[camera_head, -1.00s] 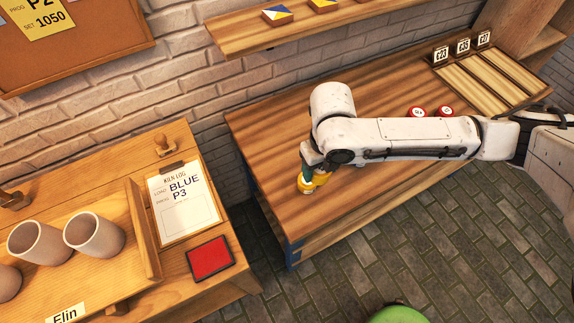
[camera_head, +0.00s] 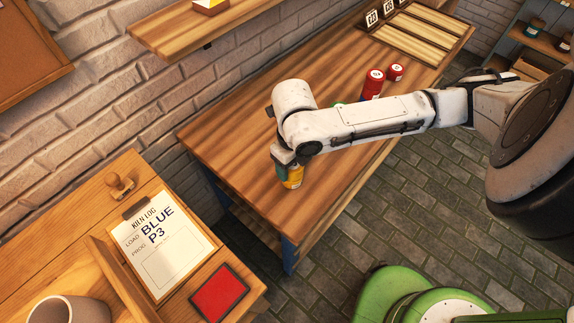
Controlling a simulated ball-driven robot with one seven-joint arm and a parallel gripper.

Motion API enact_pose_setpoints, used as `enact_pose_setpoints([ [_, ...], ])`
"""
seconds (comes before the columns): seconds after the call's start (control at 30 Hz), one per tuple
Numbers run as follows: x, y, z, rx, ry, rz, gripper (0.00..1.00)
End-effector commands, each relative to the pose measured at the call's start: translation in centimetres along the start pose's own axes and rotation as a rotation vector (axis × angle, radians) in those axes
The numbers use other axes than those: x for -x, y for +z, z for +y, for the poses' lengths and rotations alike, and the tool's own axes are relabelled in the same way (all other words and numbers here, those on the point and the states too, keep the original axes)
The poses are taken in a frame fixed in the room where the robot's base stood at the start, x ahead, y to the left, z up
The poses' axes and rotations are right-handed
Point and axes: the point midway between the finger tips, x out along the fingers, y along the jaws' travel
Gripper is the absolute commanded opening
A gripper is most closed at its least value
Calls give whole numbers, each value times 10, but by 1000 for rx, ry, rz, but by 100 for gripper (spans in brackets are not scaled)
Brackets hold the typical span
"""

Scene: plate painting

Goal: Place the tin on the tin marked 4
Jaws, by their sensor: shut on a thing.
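My gripper (camera_head: 287,164) hangs over the left part of the wooden table (camera_head: 225,142) and is shut on a yellow tin (camera_head: 292,178). The tin is upright; its upper part is hidden by my gripper. I cannot tell whether it touches the table. Two red tins stand behind my arm, to the right of my gripper: a taller one (camera_head: 373,84), possibly a stack, and a shorter one (camera_head: 395,72). Their white tops carry marks too small to read surely. A bit of something green (camera_head: 338,104) shows behind my arm, mostly hidden.
A slatted rack (camera_head: 425,38) with number cards stands at the table's far right end. A wall shelf (camera_head: 190,30) is above. A side bench holds a clipboard (camera_head: 160,245), a red pad (camera_head: 219,293) and a cup (camera_head: 68,311). The table's left end is clear.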

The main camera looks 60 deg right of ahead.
Motion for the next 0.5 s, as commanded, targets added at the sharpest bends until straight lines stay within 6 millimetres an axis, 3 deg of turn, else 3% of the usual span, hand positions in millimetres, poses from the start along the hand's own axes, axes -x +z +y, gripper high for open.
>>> enact_pose_setpoints([
  [0.3,-4,0,0,1,0,0,27],
  [0.33,-4,0,1,0,0,0,62],
  [0.5,-3,0,1,0,1,0,78],
])
